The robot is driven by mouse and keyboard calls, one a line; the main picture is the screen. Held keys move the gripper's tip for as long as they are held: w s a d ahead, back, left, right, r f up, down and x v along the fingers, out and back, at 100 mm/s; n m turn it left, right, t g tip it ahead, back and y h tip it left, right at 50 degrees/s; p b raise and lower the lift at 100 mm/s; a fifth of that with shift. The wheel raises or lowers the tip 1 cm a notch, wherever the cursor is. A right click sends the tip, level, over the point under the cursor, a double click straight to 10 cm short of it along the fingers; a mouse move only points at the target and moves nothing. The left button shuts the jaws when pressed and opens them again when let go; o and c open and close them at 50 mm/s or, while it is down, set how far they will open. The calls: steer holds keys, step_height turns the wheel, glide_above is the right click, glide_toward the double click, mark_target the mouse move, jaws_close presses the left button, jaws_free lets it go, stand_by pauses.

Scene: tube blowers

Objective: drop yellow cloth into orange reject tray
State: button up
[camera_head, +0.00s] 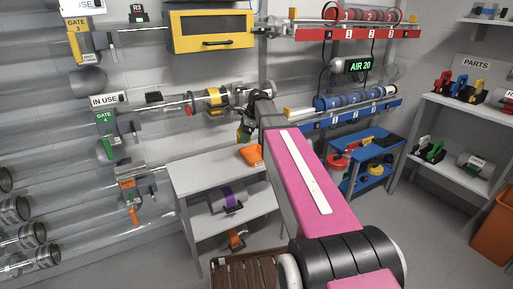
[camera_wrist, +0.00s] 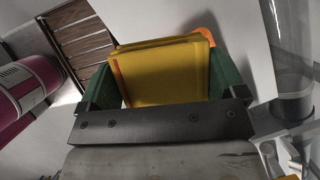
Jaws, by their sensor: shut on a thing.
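My gripper (camera_wrist: 158,78) has green fingers on both sides of a folded yellow cloth (camera_wrist: 160,72) and is shut on it. The orange reject tray (camera_head: 251,155) sits on the white bench in the head view, just below my gripper (camera_head: 246,133). In the wrist view, parts of the orange tray (camera_wrist: 205,22) show past the cloth's edges, and the cloth hides most of it. The gap between cloth and tray cannot be judged. I cannot make out the cloth in the head view.
The white bench (camera_head: 205,176) has shelves below holding tube parts. A brown slatted crate (camera_head: 245,272) stands on the floor in front. Clear tubes and a tube blower (camera_head: 213,97) run along the wall above the bench. A blue cart (camera_head: 368,147) stands right of my arm.

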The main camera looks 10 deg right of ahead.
steer(key=shift+w+d+f, duration=0.35)
steer(key=shift+d+f, duration=0.55)
steer(key=shift+f, duration=0.35)
steer(key=shift+w+d+f, duration=0.3)
steer(key=shift+d+f, duration=0.65)
steer(key=shift+f, duration=0.3)
steer(key=shift+w+d+f, duration=0.35)
steer(key=shift+d+f, duration=0.55)
steer(key=shift+f, duration=0.35)
steer(key=shift+f, duration=0.6)
steer(key=o, duration=0.6)
steer(key=shift+r, duration=0.1)
steer(key=shift+r, duration=0.25)
steer(key=v, duration=1.2)
steer(key=shift+r, duration=0.3)
